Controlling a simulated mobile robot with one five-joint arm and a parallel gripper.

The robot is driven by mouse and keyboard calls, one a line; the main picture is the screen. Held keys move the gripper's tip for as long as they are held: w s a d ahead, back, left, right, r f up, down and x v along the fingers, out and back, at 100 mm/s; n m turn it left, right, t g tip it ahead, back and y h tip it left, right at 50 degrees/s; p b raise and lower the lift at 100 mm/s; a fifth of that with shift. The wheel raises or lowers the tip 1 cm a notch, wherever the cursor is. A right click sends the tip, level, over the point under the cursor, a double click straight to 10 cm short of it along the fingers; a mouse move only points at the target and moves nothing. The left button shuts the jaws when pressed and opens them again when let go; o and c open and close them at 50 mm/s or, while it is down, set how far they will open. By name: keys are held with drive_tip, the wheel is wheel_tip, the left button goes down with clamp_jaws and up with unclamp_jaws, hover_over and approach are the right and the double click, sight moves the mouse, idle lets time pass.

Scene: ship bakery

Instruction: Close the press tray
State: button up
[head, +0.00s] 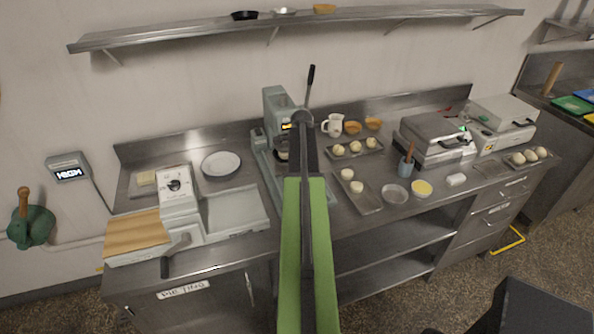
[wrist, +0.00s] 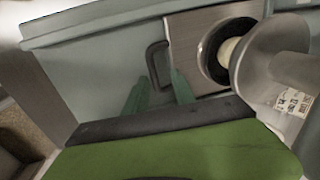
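The grey-green press (head: 276,99) stands on the steel counter, partly hidden by my arm. In the wrist view its steel tray (wrist: 183,37) shows a dark round recess with a pale dough ball (wrist: 229,50) in it. The press's conical metal head (wrist: 268,48) partly overlaps the recess from the right, so the tray looks drawn out. A dark handle (wrist: 153,68) is on the tray's left end. My gripper (wrist: 159,76) has its two green fingers apart, with tips close to the handle. Whether they touch it is unclear. The arm hides the gripper in the head view.
Left of the press is a roller machine (head: 180,200) with a crank, and a white plate (head: 221,164). To the right are a tray (head: 366,205) with dough balls, a white jug (head: 333,124) and a hot press (head: 435,138). A shelf (head: 300,24) runs above.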

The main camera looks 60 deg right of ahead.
drive_tip(key=shift+s+r, duration=0.1)
drive_tip(key=shift+r, duration=0.05)
wheel_tip(320, 180, up, 17)
drive_tip(key=s+a+p, duration=0.2)
drive_tip(key=p, duration=1.5)
drive_tip(key=shift+s, duration=0.2)
